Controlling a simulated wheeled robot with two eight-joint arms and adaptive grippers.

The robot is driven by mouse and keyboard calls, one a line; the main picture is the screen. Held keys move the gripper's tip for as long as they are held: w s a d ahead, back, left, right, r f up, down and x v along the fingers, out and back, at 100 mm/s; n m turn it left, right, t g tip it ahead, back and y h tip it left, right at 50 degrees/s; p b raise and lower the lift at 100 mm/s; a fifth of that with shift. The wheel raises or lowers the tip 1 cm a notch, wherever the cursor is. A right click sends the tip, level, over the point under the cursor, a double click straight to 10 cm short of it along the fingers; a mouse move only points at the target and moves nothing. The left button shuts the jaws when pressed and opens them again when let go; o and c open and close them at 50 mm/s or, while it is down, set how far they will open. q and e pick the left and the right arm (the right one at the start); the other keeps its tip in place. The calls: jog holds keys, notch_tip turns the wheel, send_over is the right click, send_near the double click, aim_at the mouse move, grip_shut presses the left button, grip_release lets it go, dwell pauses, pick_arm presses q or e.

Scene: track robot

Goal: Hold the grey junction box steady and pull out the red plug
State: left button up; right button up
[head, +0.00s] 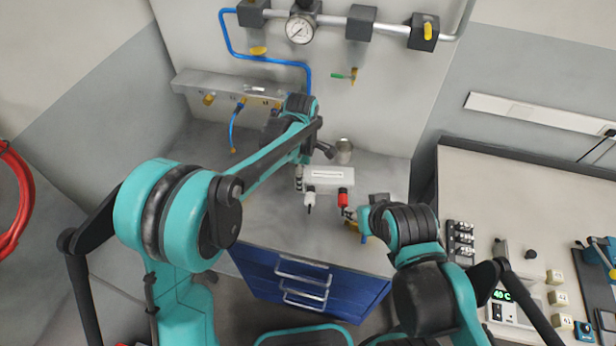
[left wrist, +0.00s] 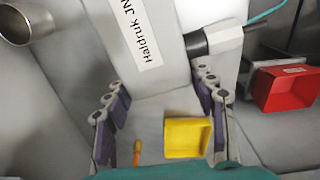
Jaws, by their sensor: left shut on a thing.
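The grey junction box (head: 328,180) lies on the grey bench in the head view. Its labelled top (left wrist: 150,75) fills the upper middle of the left wrist view. The red plug (head: 346,198) sits at the box's front edge on the right in the head view. A white plug (head: 310,198) with a dark tip is left of it. My right gripper (head: 350,215) is at the red plug's lower end; its fingers are too small to judge.
A metal cup (head: 344,150) stands behind the box. A yellow bin (left wrist: 187,137), an orange-handled item (left wrist: 137,152) and a red bin (left wrist: 288,90) show in the left wrist view. Blue drawers (head: 310,287) are below the bench front. A panel (head: 520,220) stands at the right.

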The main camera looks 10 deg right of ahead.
pick_arm(q)
jog(key=w+a, duration=0.5)
jog(key=a, duration=0.4)
dwell(0.5)
jog(key=shift+f+b, duration=4.2)
jog(key=shift+f, duration=1.3)
jog(key=shift+o, duration=0.7)
jog(key=o, duration=1.4)
jog(key=shift+r, duration=0.1)
